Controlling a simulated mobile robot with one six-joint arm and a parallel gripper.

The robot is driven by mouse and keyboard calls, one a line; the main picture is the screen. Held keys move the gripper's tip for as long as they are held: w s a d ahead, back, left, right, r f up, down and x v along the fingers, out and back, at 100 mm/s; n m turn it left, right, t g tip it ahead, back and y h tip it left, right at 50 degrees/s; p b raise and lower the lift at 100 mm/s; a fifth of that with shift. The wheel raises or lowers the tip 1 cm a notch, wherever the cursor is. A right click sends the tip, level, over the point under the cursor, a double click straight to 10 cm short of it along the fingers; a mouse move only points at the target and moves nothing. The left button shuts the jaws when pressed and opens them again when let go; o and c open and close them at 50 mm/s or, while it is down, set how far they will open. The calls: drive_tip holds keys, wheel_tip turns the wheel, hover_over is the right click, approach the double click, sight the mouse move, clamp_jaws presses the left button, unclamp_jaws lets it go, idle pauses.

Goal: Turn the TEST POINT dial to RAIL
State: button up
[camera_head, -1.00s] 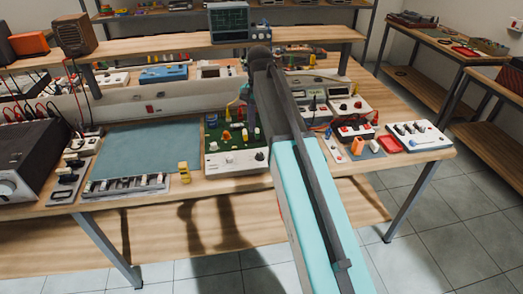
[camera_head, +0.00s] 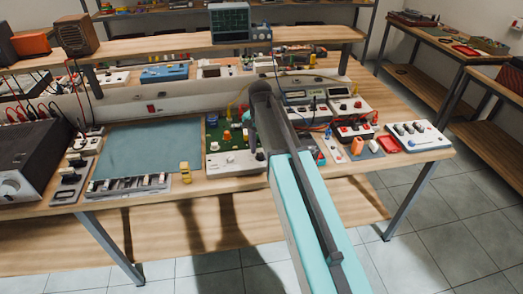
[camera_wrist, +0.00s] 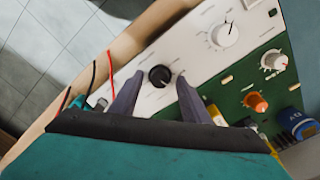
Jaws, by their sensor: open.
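A board with a green panel and a white front strip (camera_head: 221,165) stands at the front of the bench. In the wrist view the white strip (camera_wrist: 199,45) carries a black knob (camera_wrist: 160,76) and a larger white dial (camera_wrist: 224,35) with a scale. I cannot read the labels, so I cannot tell which is the TEST POINT dial or where RAIL is. My gripper (camera_wrist: 160,80) is open, with its dark fingertips on either side of the black knob. I cannot tell whether they touch it.
An orange knob (camera_wrist: 256,102), a white knob (camera_wrist: 273,61) and a blue part (camera_wrist: 284,118) stand on the green panel. Red and black leads (camera_wrist: 109,66) lie by the left finger.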

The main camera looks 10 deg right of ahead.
drive_tip(key=shift+f, duration=0.3)
drive_tip(key=c, duration=1)
drive_tip(key=shift+d, duration=0.15)
drive_tip(key=shift+c, duration=0.4)
